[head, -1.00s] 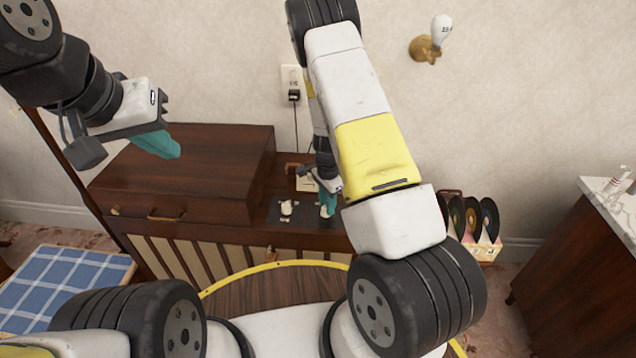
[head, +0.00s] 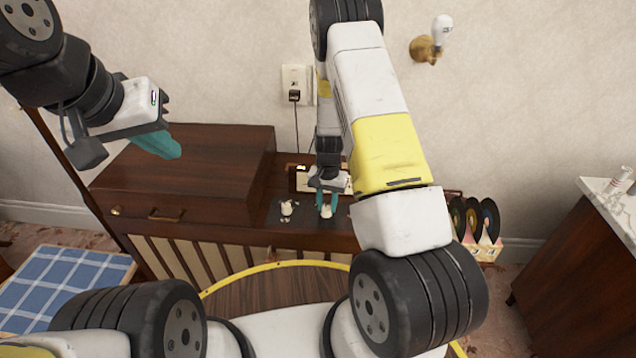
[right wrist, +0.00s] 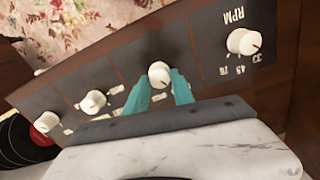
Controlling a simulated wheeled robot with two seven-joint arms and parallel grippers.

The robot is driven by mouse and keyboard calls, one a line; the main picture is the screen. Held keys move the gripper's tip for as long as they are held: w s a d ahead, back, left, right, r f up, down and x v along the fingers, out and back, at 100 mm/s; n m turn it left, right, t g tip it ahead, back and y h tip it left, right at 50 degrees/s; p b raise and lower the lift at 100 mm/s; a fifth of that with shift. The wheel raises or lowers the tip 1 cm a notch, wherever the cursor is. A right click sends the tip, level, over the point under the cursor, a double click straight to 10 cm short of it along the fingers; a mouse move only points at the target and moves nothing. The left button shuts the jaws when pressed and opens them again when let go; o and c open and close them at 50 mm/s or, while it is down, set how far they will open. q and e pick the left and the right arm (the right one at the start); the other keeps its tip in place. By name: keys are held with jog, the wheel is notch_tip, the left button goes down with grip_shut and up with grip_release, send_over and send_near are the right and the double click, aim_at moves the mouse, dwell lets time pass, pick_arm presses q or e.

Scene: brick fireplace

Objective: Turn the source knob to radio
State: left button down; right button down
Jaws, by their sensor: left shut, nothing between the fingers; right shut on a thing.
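A dark control panel (right wrist: 205,70) with several cream knobs fills much of the right wrist view. My right gripper (head: 326,207), with teal fingers, is shut on a cream knob, which shows between the fingers in the right wrist view (right wrist: 159,74). Its lettering is hidden or too small to read, so I cannot confirm that it is the source knob. A knob marked RPM (right wrist: 243,42) is to its right in that view. Two other knobs (right wrist: 93,102) are to its left. My left gripper (head: 163,146) is shut and empty, raised above the wooden cabinet.
The brown wooden cabinet (head: 185,170) has a closed lid section at left. A wall outlet with a plug (head: 294,85) is behind it. A rack of records (head: 475,220) stands at right, near a marble-topped cabinet (head: 608,195). A blue plaid cloth (head: 70,285) lies at lower left.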

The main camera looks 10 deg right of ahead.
aim_at(327, 207)
jog(key=shift+w, duration=0.1)
dwell(0.3)
jog(key=c, duration=1.1)
grip_release()
jog(key=shift+r, duration=3.9)
